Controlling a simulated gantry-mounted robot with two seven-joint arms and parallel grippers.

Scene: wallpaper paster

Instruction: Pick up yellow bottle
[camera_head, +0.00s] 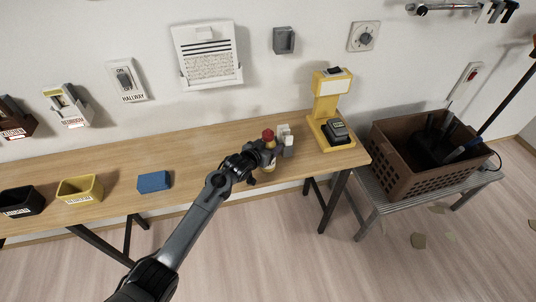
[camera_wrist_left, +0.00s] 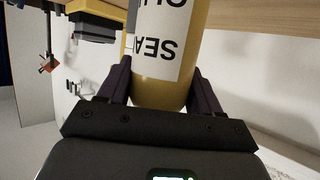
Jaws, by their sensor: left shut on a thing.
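In the left wrist view the bottle (camera_wrist_left: 160,90) shows a yellow body and a white label with upside-down letters. The dark fingers of my left gripper (camera_wrist_left: 160,92) are on both sides of the bottle and shut on it. I cannot tell whether its base touches the table. My right gripper is not in view.
Small white and grey containers (camera_head: 287,142) stand close behind the bottle. A yellow stand (camera_head: 327,105) is to the right on the wooden table (camera_head: 205,150). A blue block (camera_head: 154,182), a yellow bin (camera_head: 80,190) and a black bin (camera_head: 20,202) are to the left.

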